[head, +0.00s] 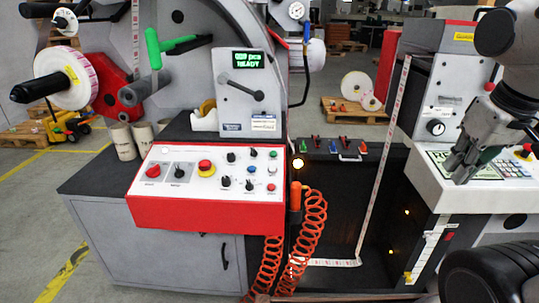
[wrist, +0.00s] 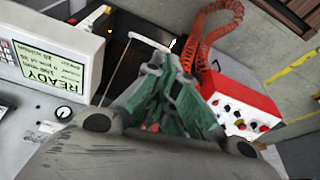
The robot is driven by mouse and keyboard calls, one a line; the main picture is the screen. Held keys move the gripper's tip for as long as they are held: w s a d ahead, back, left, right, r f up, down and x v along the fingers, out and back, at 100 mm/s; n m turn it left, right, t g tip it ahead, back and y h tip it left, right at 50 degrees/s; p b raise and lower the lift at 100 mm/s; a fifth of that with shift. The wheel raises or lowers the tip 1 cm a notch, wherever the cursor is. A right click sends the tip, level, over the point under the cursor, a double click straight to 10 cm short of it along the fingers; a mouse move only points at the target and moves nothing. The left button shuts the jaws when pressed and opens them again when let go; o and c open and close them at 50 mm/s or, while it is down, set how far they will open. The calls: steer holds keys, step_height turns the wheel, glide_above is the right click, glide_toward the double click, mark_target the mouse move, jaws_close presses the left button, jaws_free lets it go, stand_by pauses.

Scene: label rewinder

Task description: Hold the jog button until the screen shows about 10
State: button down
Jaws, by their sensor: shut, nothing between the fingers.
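The control panel (head: 215,215) has a red front and a white top with several buttons and knobs. I cannot read which button is the jog button. My gripper (head: 462,170) is shut and empty at the right, over the right-hand console, well apart from the panel. In the wrist view my gripper (wrist: 172,65) points up the picture, and the control panel (wrist: 240,105) lies to its right.
The right-hand console (head: 490,200) has a keypad and a light display (wrist: 50,62) that also reads READY. A dark open bay (head: 335,190) with a label strip lies between console and panel. A coiled orange hose (head: 312,225) hangs beside the panel. A label roll (head: 68,80) is at left.

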steer(key=w+a+f+n+y, duration=0.1)
steer(key=w+a+f+n, duration=0.4)
steer(key=a, duration=0.5)
steer(key=w+a+f+n+y, duration=0.1)
steer(key=w+a+f+n, duration=0.2)
steer(key=w+a+f, duration=0.6)
steer(key=w+a+f+n+y, duration=0.2)
steer(key=w+a+n, duration=0.2)
steer(key=a, duration=0.8)
step_height(320, 180, up, 7)
steer(key=n+t+y, duration=0.2)
steer(key=n+t, duration=0.3)
steer(key=t, duration=0.1)
glide_above(272, 169)
steer(key=s, duration=0.4)
steer(key=shift+a, duration=0.45)
steer(key=shift+w+f, duration=0.4)
steer(key=shift+f, duration=1)
steer(key=shift+w+f, duration=0.35)
steer(key=shift+f, duration=1.05)
steer(key=shift+w+f, duration=0.4)
steer(key=shift+f, duration=1)
steer(key=shift+f, duration=0.1)
steer(key=shift+w+f, duration=0.1)
steer(key=shift+f, duration=0.2)
